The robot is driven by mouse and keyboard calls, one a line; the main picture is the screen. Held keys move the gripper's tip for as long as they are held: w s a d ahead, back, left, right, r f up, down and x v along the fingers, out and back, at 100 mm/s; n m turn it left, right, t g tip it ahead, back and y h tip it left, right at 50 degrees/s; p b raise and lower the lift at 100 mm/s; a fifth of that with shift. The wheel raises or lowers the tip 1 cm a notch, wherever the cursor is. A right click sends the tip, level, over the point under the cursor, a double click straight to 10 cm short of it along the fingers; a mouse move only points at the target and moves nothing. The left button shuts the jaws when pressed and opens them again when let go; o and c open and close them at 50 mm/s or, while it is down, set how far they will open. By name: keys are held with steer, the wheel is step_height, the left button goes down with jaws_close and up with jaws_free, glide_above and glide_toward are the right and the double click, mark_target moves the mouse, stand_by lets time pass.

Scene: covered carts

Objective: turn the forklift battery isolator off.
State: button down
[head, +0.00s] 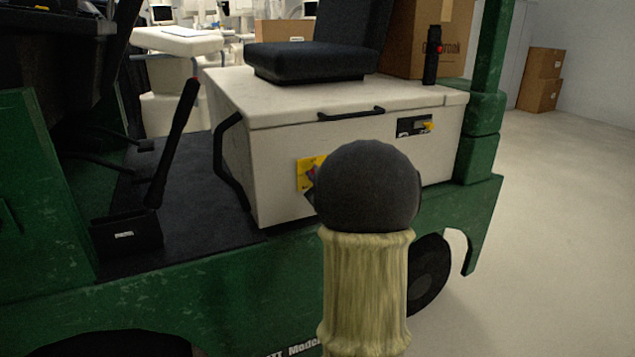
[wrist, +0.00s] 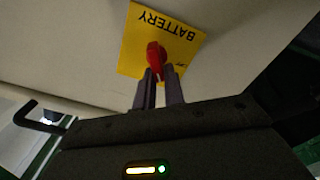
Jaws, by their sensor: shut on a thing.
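The battery isolator is a red rotary knob (wrist: 155,56) on a yellow plate (wrist: 178,30) marked BATTERY, seen upside down in the wrist view. In the head view the yellow plate (head: 304,176) shows on the front of the white battery box, partly hidden behind my arm. My gripper (wrist: 158,78) is at the knob, its two dark fingers closed on the red knob's near part. In the head view the fingers and most of the knob are hidden by my arm's dark round end. The knob's exact angle is hard to tell.
The white box (head: 270,209) carries a black seat (head: 318,52), a black handle (head: 351,114) and a small panel with a yellow part (head: 414,126). A black lever (head: 174,140) stands left. The green forklift body (head: 190,290) runs along the front. Open floor lies right.

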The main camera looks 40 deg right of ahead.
steer(key=n+b, duration=0.3)
steer(key=f+n+b, duration=0.1)
steer(key=n+b, duration=0.2)
steer(key=n, duration=0.1)
steer(key=n+b, duration=0.3)
steer(key=n, duration=0.1)
steer(key=shift+w+a+f, duration=0.1)
steer(key=shift+a+f, duration=0.25)
steer(key=shift+a, duration=0.05)
steer(key=c, duration=1.5)
jaws_free()
steer(key=shift+r, duration=0.1)
steer(key=p+v, duration=0.5)
steer(key=v, duration=1.2)
steer(key=shift+s+a, duration=0.15)
steer(key=shift+s, duration=0.05)
